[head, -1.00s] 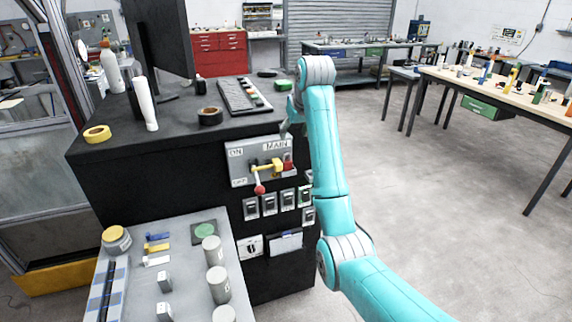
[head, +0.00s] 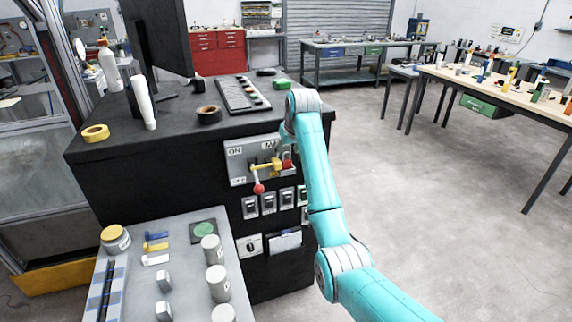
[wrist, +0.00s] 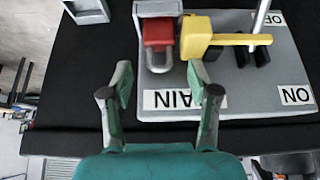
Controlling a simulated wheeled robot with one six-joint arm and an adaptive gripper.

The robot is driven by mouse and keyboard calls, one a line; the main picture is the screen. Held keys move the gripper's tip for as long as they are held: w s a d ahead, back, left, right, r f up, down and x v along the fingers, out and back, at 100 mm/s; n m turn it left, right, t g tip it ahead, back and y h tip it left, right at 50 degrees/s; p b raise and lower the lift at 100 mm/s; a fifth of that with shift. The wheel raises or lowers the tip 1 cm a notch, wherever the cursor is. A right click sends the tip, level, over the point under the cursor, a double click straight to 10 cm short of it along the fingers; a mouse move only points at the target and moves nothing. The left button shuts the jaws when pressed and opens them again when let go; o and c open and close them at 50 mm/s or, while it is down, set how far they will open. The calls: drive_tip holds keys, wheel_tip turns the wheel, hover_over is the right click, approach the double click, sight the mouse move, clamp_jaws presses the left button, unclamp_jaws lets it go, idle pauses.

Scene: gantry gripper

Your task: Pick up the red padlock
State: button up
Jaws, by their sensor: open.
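The red padlock (head: 287,164) is at the right end of the grey MAIN switch panel (head: 236,169) on the black cabinet's front, beside a yellow bracket (head: 265,167). In the wrist view the padlock (wrist: 158,33) shows a red body and a grey shackle, left of the yellow bracket (wrist: 200,38). My gripper (wrist: 160,76) is open and empty. Its two fingers point toward the padlock, one on each side of its line, with the shackle just beyond the fingertips. In the head view my gripper is mostly hidden by my arm.
A lever with a red knob (head: 258,188) hangs by the yellow bracket. Several small switches (head: 268,203) sit below the panel. A grey table (head: 185,232) with cylinders stands in front at left.

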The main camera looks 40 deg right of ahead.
clamp_jaws()
idle(0.4)
